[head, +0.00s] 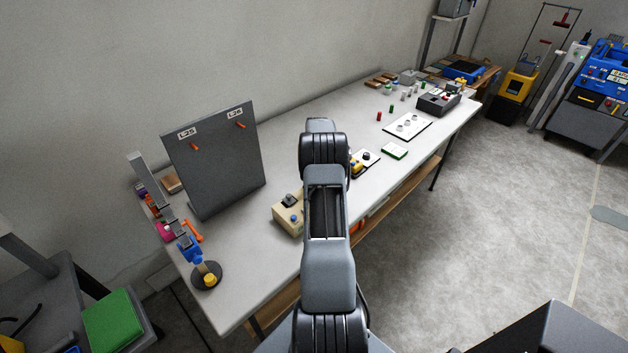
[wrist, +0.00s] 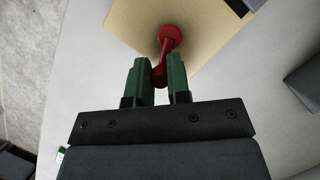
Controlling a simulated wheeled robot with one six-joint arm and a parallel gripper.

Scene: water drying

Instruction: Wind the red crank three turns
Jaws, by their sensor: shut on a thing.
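In the wrist view, the red crank (wrist: 169,38) stands out against a beige box (wrist: 118,22). Its arm runs from a round hub down to a knob between the green fingers of my gripper (wrist: 160,75). My gripper is shut on the knob end of the crank. In the head view, the beige box (head: 285,216) sits on the white bench, partly behind my arm. My arm hides the crank and my gripper there.
The long white bench (head: 262,282) runs toward the back right. A grey upright board (head: 215,160) with orange pegs stands left of the box. A small yellow-and-black item (head: 357,165) and a green-edged block (head: 394,151) lie farther along. Open floor is at the right.

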